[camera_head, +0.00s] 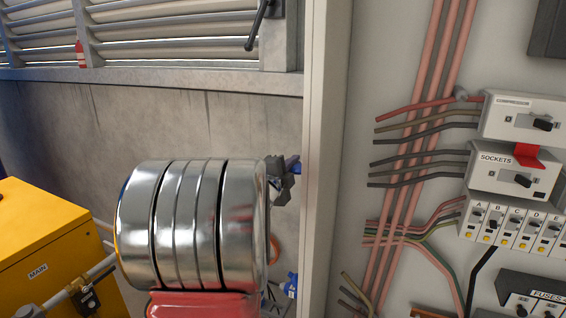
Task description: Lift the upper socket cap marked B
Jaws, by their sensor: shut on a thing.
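My gripper (284,178) shows as a small dark grey shape just past the right end of a large chrome cylinder. It is shut on a small blue piece (293,164), which may be the cap; no letter B can be read on it. Most of the gripper and the spot behind the cylinder are hidden. A second blue piece (291,285) shows lower down, beside the white post, apart from my gripper. I cannot tell whether the held piece is lifted clear of its seat.
A white post (324,160) stands close right of my gripper. Pipes and cables run to a SOCKETS box (508,170) with a red tag and to switches lettered A to E (512,228). A yellow box (60,250) marked MAIN stands left. An orange ring (274,250) shows below the gripper.

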